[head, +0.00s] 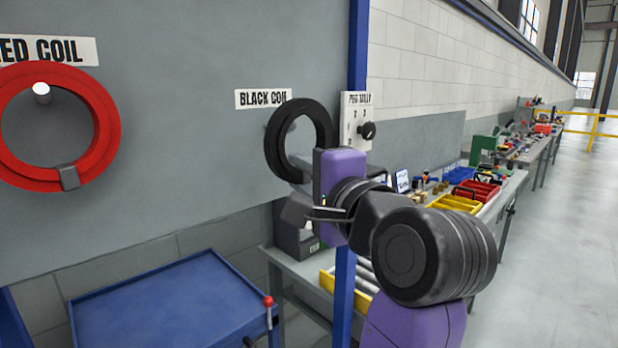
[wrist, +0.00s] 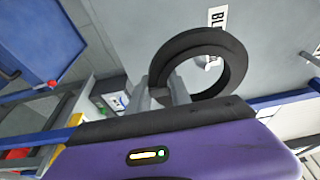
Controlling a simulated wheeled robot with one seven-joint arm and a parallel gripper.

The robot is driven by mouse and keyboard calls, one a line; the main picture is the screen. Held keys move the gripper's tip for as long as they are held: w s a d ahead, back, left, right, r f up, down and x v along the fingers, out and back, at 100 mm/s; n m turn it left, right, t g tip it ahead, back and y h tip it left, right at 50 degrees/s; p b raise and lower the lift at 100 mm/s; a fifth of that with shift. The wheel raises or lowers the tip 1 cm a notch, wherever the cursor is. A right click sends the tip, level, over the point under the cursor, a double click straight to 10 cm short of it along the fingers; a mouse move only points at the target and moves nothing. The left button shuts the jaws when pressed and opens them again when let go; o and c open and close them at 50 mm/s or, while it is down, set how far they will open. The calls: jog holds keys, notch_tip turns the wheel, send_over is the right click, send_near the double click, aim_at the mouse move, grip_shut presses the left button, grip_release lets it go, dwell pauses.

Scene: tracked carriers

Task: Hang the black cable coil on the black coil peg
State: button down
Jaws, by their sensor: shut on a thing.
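The black cable coil (head: 271,143) is a thick dark ring, raised in front of the grey panel just below the BLACK COIL sign (head: 262,98). My gripper (wrist: 166,88) is shut on the ring's near rim in the wrist view, where the coil (wrist: 238,62) extends beyond the grey fingers. In the head view my purple wrist hides most of the fingers. A pale peg (wrist: 209,62) shows within the ring's outline in the wrist view. I cannot tell whether it passes through the opening or stands behind it. The head view does not show this peg clearly.
A red coil (head: 20,170) hangs on a pale peg (head: 41,91) at left. A white plate with a dark knob (head: 367,130) sits on the blue post, close right of the black coil. A blue-topped cart (head: 165,305) stands below; a cluttered bench (head: 500,195) is at right.

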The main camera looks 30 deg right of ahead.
jog(key=shift+w+a+f+b, duration=0.15)
jog(key=shift+w+a+b, duration=0.1)
jog(key=shift+w, duration=0.55)
jog(key=shift+w+a+f+b, duration=0.15)
jog(key=shift+w+a+f, duration=0.1)
jog(key=shift+w, duration=0.5)
jog(key=shift+w+a+f+b, duration=0.1)
jog(key=shift+w+a+b, duration=0.15)
jog(key=shift+w, duration=0.55)
